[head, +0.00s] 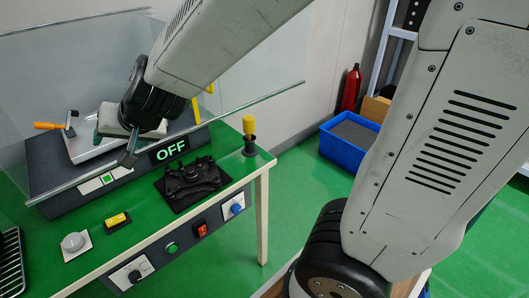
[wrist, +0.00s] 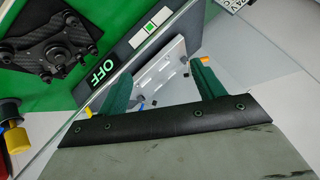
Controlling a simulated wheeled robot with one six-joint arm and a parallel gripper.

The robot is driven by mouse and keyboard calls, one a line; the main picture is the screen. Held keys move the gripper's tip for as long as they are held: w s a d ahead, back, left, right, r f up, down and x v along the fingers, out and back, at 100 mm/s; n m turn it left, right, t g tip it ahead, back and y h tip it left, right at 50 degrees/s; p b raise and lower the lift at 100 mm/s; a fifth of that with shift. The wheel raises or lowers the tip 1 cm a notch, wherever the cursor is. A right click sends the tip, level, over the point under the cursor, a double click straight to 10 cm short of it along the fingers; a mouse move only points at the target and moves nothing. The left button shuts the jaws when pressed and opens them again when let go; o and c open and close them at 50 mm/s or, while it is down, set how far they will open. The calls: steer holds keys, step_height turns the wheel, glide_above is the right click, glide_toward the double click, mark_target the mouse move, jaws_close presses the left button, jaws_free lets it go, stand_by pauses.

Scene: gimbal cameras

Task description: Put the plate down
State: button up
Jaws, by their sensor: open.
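A silvery flat plate (wrist: 152,76) with small holes shows between and beyond my fingers in the wrist view. In the head view its pale surface (head: 85,148) lies on the dark machine bed behind the glass guard, partly hidden by my gripper. My gripper (head: 117,140) is over the plate's right part. In the wrist view my gripper (wrist: 150,88) has its two green fingers spread apart, with nothing clamped between them. Whether a fingertip touches the plate cannot be told.
A glass guard (head: 243,106) runs along the machine's front, beside my wrist. The OFF display (head: 169,152) is on the machine. A black bracket (head: 190,181) lies on a dark mat on the green table. An orange-handled clamp (head: 48,125) is left of my gripper.

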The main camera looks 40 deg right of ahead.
steer(key=s+d+r+n+g+h, duration=0.1)
steer(key=s+d+g, duration=0.1)
steer(key=s+d, duration=0.3)
steer(key=s+d+n+g+h, duration=0.1)
steer(key=s+d+g, duration=0.2)
steer(key=s, duration=0.9)
steer(key=s+d+r+n+g+h, duration=0.1)
steer(key=s+d+g+h, duration=0.1)
steer(key=s+d, duration=0.6)
steer(key=shift+s+d+r+n+g, duration=0.3)
steer(key=shift+s+d+n, duration=0.1)
steer(key=shift+s, duration=0.15)
steer(key=shift+a, duration=0.1)
